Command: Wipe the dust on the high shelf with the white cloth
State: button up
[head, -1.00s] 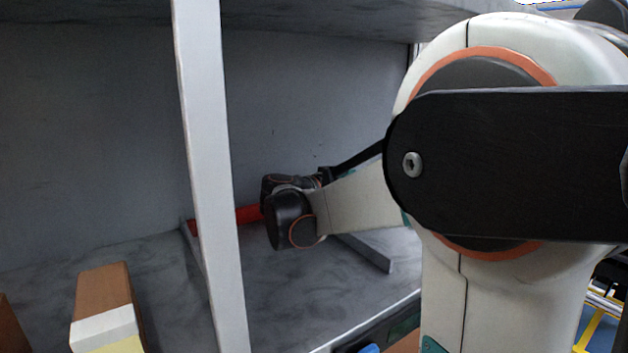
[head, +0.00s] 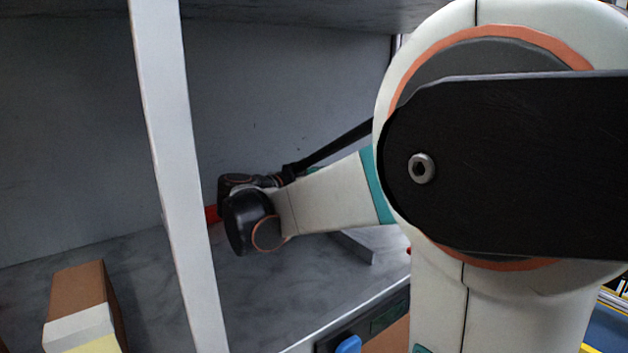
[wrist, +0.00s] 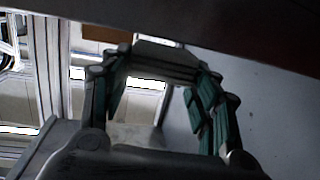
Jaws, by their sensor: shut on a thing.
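In the wrist view my gripper (wrist: 156,68) points up the picture, its green-padded fingers standing apart. A pale grey, flat-looking thing (wrist: 153,60) spans between the fingertips; I take it to be the white cloth, though shade dulls it. A dark shelf board (wrist: 205,28) crosses the top of the view, just beyond the fingertips; I cannot tell whether they touch. In the head view my arm reaches into the grey shelf unit, and the fingers and cloth are hidden behind my arm and wrist. The underside of the upper board (head: 290,12) shows. No dust can be made out on the high shelf.
A pale upright post (head: 175,175) stands close left of my wrist. A brown box (head: 75,290) stands at the lower left. A red thing (head: 212,214) lies partly hidden behind my wrist. A grey bar (head: 352,247) lies on the lower shelf surface (head: 270,305).

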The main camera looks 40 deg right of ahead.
jog(key=shift+w+a, duration=0.1)
jog(key=shift+a, duration=0.55)
jog(key=shift+r, duration=0.1)
jog(key=shift+r, duration=0.1)
jog(key=shift+d+r+p, duration=0.1)
jog(key=shift+r+p, duration=1.8)
jog(key=shift+r, duration=1.05)
notch_tip(320, 180, up, 3)
jog(key=shift+p, duration=0.9)
